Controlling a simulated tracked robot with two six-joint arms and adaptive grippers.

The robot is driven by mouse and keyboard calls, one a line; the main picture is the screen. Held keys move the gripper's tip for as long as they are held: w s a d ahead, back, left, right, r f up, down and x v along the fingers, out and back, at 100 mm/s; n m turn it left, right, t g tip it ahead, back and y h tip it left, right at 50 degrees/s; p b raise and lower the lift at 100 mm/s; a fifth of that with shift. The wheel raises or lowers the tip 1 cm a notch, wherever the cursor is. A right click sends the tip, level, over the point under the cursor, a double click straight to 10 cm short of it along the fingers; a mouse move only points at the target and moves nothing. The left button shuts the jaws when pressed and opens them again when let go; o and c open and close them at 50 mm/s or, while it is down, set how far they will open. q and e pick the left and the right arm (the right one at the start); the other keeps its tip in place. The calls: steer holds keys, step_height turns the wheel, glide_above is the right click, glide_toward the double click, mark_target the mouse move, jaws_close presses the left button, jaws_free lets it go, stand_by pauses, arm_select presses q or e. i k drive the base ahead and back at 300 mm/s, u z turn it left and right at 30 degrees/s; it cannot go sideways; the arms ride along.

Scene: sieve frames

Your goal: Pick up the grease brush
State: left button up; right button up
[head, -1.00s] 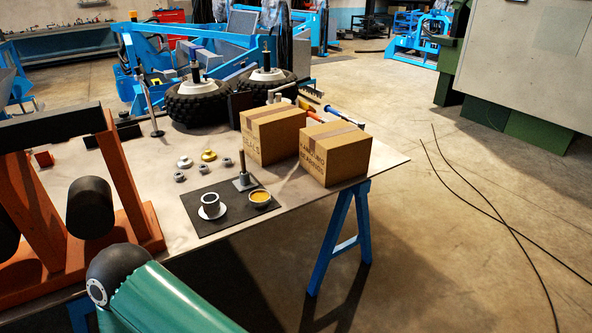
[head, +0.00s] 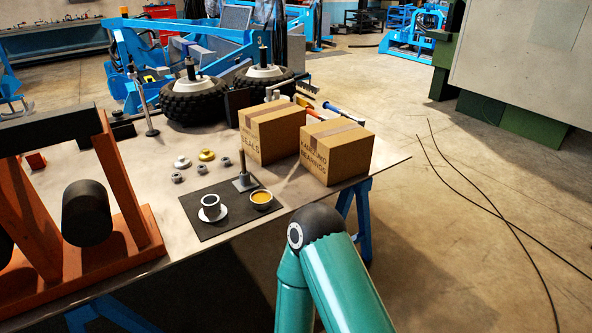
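I cannot pick out the grease brush for certain. A thin upright handle on a grey base (head: 244,180) stands at the back of the dark mat (head: 206,234) on the table. A small bowl of yellow stuff (head: 260,200) stands on the mat in front of it. A grey cup on a white saucer (head: 212,209) is to its left. Neither gripper shows in the head view. Only teal links of one of my arms, with a black joint, show at the bottom, in front of the table edge.
Two cardboard boxes, seals (head: 272,133) and bearings (head: 337,152), stand behind and right of the mat. Blue-handled (head: 343,116) and orange-handled tools lie partly behind them. Several small round parts (head: 207,155) lie left. An orange frame with black rollers (head: 125,195) fills the left side.

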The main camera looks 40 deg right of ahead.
mark_target(243, 168)
steer(key=u, duration=0.35)
steer(key=i, duration=0.2)
steer(key=z, duration=1.15)
steer(key=k, duration=1.2)
steer(key=u, duration=0.45)
steer(key=i, duration=0.35)
steer(key=z, duration=1.15)
steer(key=i, duration=1.9)
steer(key=u, duration=0.2)
